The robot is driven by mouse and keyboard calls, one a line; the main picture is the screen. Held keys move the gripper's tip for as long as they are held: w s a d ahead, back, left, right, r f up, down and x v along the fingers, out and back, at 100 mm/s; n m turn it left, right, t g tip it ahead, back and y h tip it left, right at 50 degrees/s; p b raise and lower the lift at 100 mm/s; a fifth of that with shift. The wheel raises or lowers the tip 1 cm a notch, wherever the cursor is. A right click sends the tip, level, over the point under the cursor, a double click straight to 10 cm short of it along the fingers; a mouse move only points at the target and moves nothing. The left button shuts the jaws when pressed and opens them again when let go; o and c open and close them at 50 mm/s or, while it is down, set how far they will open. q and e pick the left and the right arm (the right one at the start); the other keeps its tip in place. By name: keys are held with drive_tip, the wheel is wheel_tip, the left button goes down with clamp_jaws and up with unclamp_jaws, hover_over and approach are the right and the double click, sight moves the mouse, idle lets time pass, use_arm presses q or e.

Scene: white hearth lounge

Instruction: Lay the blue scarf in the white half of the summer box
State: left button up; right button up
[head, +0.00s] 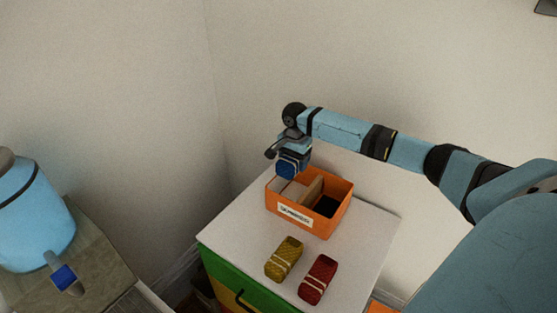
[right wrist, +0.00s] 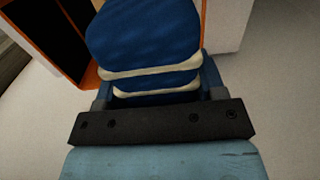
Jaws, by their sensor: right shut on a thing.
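The orange box (head: 322,228) with a label on its front stands on the white cabinet top. A divider splits it into a white half (head: 293,193) on the left and a black half (head: 326,206) on the right. My right gripper (head: 291,157) is shut on the blue scarf (head: 288,167), a folded bundle with pale bands. It holds the scarf over the back left of the box, above the white half. The scarf (right wrist: 143,35) fills the top middle of the right wrist view and hides part of the box. My left gripper (head: 65,277) shows at the lower left; its jaw opening is unclear.
A yellow bundle (head: 284,259) and a red bundle (head: 318,279) lie on the white cabinet top (head: 232,237) in front of the box. The cabinet has a green drawer (head: 226,283). White walls stand close behind. A grey-brown surface (head: 105,262) is at the left.

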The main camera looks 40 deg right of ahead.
drive_tip(key=shift+d+f+b, duration=0.1)
drive_tip(key=shift+f+b, duration=1.65)
drive_tip(key=shift+b, duration=0.2)
wheel_tip(320, 180, down, 4)
drive_tip(key=shift+r+p, duration=0.2)
drive_tip(key=shift+p, duration=0.3)
